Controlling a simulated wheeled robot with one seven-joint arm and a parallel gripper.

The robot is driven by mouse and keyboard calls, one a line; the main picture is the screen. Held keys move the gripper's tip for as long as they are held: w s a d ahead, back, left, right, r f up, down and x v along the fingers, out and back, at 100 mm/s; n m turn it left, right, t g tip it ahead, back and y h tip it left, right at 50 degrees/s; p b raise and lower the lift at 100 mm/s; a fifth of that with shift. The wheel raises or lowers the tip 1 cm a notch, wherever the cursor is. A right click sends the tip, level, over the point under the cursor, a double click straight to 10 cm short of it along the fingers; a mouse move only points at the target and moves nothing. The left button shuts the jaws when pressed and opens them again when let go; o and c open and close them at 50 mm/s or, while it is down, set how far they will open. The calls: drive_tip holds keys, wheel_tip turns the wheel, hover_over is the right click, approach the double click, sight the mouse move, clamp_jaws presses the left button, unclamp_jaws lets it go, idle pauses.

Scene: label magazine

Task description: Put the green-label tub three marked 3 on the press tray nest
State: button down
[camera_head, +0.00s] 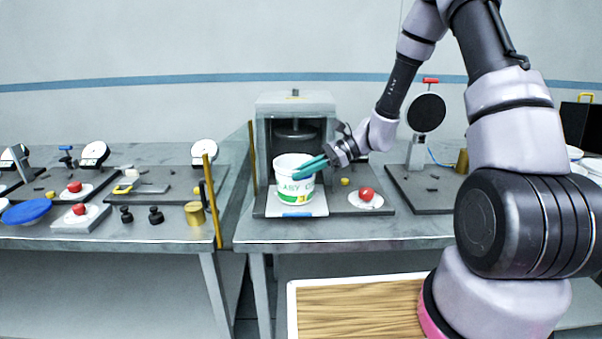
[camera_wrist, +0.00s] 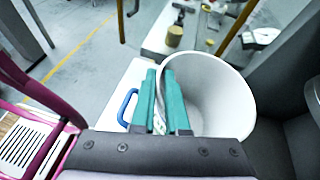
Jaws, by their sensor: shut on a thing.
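The tub (camera_head: 288,190) is white with a green label band and a yellow patch showing a 3. It is upright on, or just over, the light press tray (camera_head: 318,205) in front of the press; I cannot tell whether its base touches. My gripper (camera_head: 308,170) has teal fingers and is shut on the tub's right rim. In the wrist view the fingers (camera_wrist: 165,105) pinch the near wall of the tub (camera_wrist: 218,90), which looks empty inside. The tray's blue handle (camera_wrist: 127,107) is beside the fingers. The nest under the tub is hidden.
The grey press (camera_head: 295,103) stands behind the tub with its dark ram above the tray. A red button (camera_head: 366,193) is to the right. A yellow post (camera_head: 252,155) stands left of the press. A gauge stand (camera_head: 417,150) is farther right.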

drive_tip(key=shift+w+f, duration=0.15)
drive_tip(key=shift+f, duration=0.2)
drive_tip(key=shift+w, duration=0.15)
drive_tip(key=c, duration=0.9)
unclamp_jaws()
drive_tip(key=v, duration=1.1)
drive_tip(key=s+d+r+n+t+h, duration=0.3)
drive_tip(key=s+r, duration=0.3)
drive_tip(key=r, duration=0.2)
drive_tip(key=s+d+r+n+t+h, duration=0.3)
drive_tip(key=s+r, duration=0.3)
drive_tip(key=r, duration=0.2)
drive_tip(key=s+d+r+n+t+h, duration=0.3)
drive_tip(key=s+d+r+n+h, duration=0.1)
drive_tip(key=s+r, duration=0.3)
drive_tip(key=shift+d+r+n+h, duration=0.3)
drive_tip(key=shift+r+n+h, duration=0.2)
drive_tip(key=shift+n+h, duration=0.1)
